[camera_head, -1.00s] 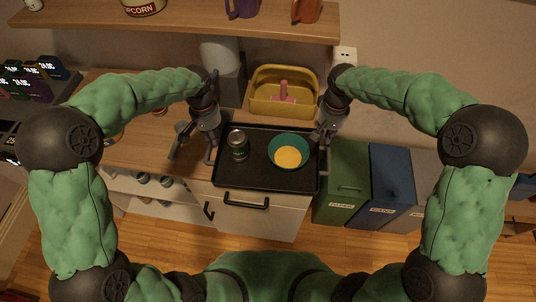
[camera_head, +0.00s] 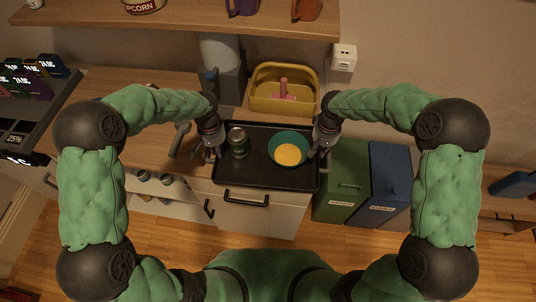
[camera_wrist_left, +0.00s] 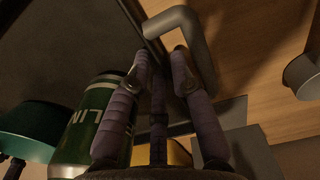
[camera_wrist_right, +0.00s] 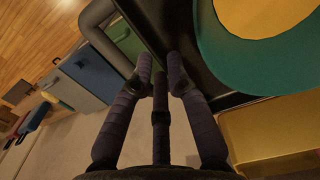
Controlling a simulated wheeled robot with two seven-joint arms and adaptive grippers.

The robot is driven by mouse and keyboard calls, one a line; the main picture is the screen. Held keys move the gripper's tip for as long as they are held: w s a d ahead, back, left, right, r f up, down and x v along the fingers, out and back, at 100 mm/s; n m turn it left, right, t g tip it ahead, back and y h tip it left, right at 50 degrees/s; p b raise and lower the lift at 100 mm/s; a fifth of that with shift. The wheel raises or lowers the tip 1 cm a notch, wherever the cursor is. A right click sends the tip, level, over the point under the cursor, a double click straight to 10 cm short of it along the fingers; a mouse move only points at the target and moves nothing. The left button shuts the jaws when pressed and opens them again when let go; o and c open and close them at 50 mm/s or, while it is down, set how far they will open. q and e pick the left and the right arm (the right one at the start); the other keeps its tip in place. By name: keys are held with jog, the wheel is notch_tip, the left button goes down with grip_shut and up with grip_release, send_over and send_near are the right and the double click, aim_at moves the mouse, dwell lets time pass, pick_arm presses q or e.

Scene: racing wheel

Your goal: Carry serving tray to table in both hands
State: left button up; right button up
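The black serving tray (camera_head: 262,180) lies flat on the counter and carries a green can (camera_head: 238,143) at left and a teal bowl (camera_head: 275,139) with yellow contents at right. My left gripper (camera_head: 214,152) is at the tray's left end. In the left wrist view its fingers (camera_wrist_left: 160,58) are apart, on either side of the tray edge, by a grey handle (camera_wrist_left: 202,45). My right gripper (camera_head: 318,153) is at the right end. In the right wrist view its fingers (camera_wrist_right: 160,62) are apart around the tray edge, by the other handle (camera_wrist_right: 93,25). Finger contact is unclear.
A yellow tub (camera_head: 284,92) stands behind the tray. A shelf (camera_head: 185,22) with a popcorn tin and mugs hangs above. Green (camera_head: 343,180) and blue (camera_head: 384,185) bins stand right of the counter. Wooden floor (camera_head: 180,245) shows in front.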

pick_arm(q)
jog(key=shift+f, duration=0.55)
pick_arm(e)
jog(key=shift+f, duration=0.55)
pick_arm(q)
grip_shut()
pick_arm(e)
grip_shut()
pick_arm(q)
jog(key=shift+w+r, duration=0.1)
jog(key=shift+r, duration=0.05)
pick_arm(e)
jog(key=shift+r, duration=0.15)
